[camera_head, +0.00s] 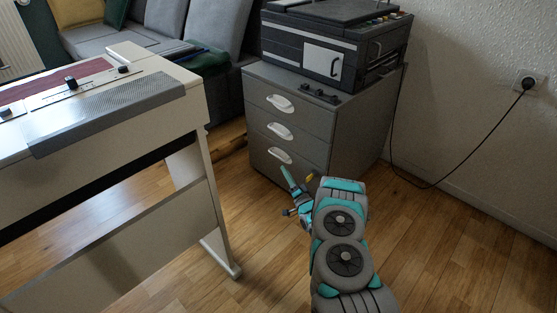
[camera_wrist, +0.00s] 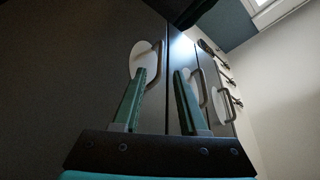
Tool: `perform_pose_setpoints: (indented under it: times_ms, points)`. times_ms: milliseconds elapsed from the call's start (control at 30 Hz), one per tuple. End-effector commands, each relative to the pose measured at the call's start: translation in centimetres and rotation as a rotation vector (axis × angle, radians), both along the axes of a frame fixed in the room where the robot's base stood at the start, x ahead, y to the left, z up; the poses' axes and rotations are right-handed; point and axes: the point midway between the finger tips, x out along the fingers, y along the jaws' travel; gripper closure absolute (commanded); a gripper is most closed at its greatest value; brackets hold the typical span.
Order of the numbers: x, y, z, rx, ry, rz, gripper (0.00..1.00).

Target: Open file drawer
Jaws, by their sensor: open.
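The grey file cabinet (camera_head: 355,130) stands by the wall with three drawers in its front, all closed: top (camera_head: 285,108), middle (camera_head: 282,137) and bottom (camera_head: 275,163). Each has a pale handle with a white backing plate. My gripper (camera_head: 298,178) is open and empty, low in front of the bottom drawer. In the wrist view, my gripper (camera_wrist: 160,72) points towards a drawer face. The nearest handle (camera_wrist: 158,60) lies ahead, partly behind the left finger. A second handle (camera_wrist: 195,88) is behind the right finger. I cannot tell whether either finger touches a handle.
A dark printer-like machine (camera_head: 335,45) stands on the cabinet. A grey sofa (camera_head: 165,20) is behind. A black cable (camera_head: 440,185) hangs at the right wall. Wood floor is clear at the right.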

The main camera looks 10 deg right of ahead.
Motion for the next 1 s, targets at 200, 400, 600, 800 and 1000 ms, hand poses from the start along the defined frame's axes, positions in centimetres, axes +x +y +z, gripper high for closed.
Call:
perform_pose_setpoints:
  times_ms: [200, 400, 600, 800, 1000]
  points:
    - [4.0, 1.3, 0.8, -0.003, -0.003, 0.003, 0.58]
    - [6.6, 2.0, 1.5, -0.002, -0.002, 0.001, 0.58]
    - [7.8, 2.3, 1.9, 0.001, -0.004, 0.001, 0.58]
    - [7.9, 2.3, 1.9, 0.001, -0.002, 0.0, 0.58]
    - [7.9, 2.3, 1.8, 0.0, -0.001, 0.0, 0.67]
